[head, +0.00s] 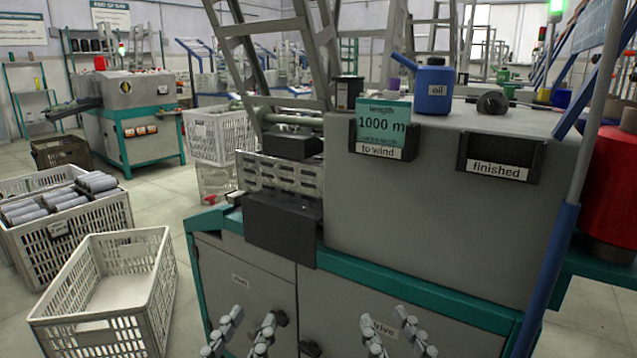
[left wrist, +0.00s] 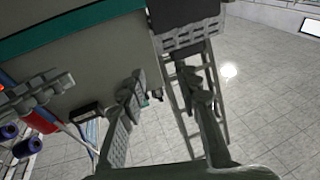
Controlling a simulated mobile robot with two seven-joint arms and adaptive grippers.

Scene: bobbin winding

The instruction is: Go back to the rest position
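My left gripper (head: 252,318) is low in front of the grey winding machine's cabinet (head: 420,215), near the bottom edge of the head view. Its two fingers stand apart with nothing between them. In the left wrist view the left gripper (left wrist: 164,88) also shows spread, empty fingers. My right gripper (head: 383,318) is to its right at about the same height, fingers apart and empty. A teal card (head: 383,122) reading "length 1000 m" sits in the "to wind" holder (head: 372,152). The "finished" holder (head: 497,170) shows no card.
A blue oil can (head: 434,88) and a dark tin (head: 349,92) stand on the machine. An empty white crate (head: 160,262) and a crate of grey bobbins (head: 115,222) stand on the floor at left. A red yarn package (head: 612,185) is at right.

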